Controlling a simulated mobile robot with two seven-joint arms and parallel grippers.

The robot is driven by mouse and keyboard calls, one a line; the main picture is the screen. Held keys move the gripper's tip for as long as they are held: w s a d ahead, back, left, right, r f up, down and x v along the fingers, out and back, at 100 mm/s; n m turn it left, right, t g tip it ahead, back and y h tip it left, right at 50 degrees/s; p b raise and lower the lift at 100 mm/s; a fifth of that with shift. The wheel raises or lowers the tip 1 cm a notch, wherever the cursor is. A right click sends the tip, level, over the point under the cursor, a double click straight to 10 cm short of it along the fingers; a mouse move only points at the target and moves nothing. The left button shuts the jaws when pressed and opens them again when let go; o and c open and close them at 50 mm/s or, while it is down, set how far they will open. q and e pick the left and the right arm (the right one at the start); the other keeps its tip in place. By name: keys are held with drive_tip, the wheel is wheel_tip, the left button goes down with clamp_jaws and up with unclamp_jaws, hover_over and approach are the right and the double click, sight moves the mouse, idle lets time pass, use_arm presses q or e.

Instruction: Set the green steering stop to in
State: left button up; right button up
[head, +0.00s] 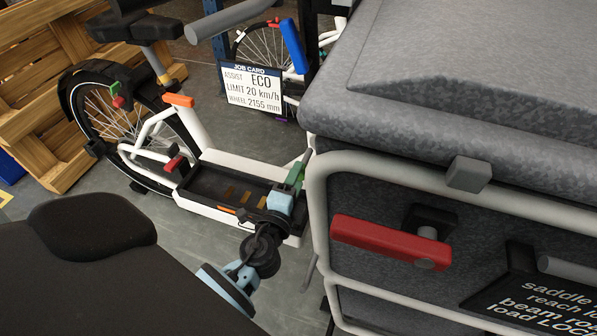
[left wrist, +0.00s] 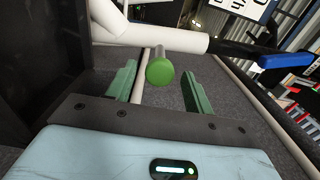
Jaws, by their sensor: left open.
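The green steering stop shows in the left wrist view as a round green knob (left wrist: 160,72) on the end of a short grey pin by a white tube (left wrist: 165,38). My left gripper (left wrist: 159,74) is open, with one green finger on each side of the knob in the picture. Gaps show between the knob and both fingers; I cannot tell how deep the knob lies between them. In the head view my left gripper (head: 296,176) is beside the front edge of the grey cargo box. I cannot make out the knob there. My right gripper is not in view.
The padded grey cargo box (head: 450,130) with its white tube frame fills the right. A red lever (head: 385,241) is on its side. The white bike frame (head: 195,125) stands behind my left gripper. A job card (head: 253,90) hangs at the back. A blue lever (head: 293,45) is above it.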

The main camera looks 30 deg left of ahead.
sight(305, 161)
use_arm(q)
drive_tip(key=shift+x, duration=1.2)
clamp_jaws()
